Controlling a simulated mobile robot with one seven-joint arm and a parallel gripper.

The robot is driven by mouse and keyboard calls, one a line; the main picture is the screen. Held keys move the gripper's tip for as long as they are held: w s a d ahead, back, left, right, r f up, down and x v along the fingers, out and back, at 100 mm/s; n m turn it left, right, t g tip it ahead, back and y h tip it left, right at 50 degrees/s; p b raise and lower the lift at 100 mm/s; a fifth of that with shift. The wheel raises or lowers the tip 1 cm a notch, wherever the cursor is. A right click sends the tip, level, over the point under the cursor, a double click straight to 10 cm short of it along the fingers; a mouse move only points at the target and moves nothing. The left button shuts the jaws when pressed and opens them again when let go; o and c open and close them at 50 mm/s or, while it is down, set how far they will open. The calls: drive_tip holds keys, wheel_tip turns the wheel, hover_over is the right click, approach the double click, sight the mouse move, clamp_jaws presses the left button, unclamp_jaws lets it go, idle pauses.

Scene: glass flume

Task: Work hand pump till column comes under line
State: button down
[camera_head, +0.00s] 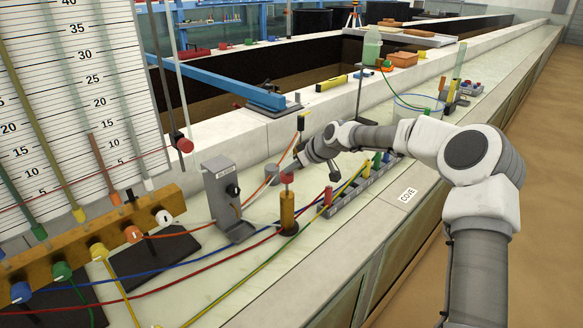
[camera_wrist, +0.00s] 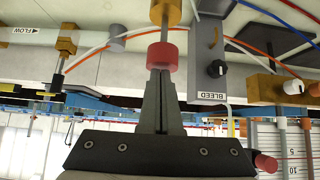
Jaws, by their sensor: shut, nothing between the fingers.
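The hand pump, a brass cylinder (camera_head: 288,212) with a red knob (camera_head: 287,178) on top, stands on the bench; the wrist view shows the knob (camera_wrist: 167,56) on a thin rod. My gripper (camera_wrist: 160,74) is shut and empty, fingertips overlapping the knob's edge in the wrist view; I cannot tell whether they touch. In the head view my gripper (camera_head: 303,155) is beside the pump, partly hidden by my wrist. The scaled board (camera_head: 75,90) carries several coloured columns; the reddish column (camera_head: 103,165) tops out near 10. A thin red line crosses the board low down, by a red slider (camera_head: 183,145).
A grey BLEED bracket (camera_head: 222,195) with a black knob stands left of the pump. Coloured hoses (camera_head: 190,262) run across the bench to a brass manifold (camera_head: 90,240). A rack of coloured fittings (camera_head: 360,185) lies to the right. The bench's front strip is mostly clear.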

sight(292, 180)
drive_tip(key=shift+f+b, duration=1.3)
drive_tip(key=shift+f, duration=0.95)
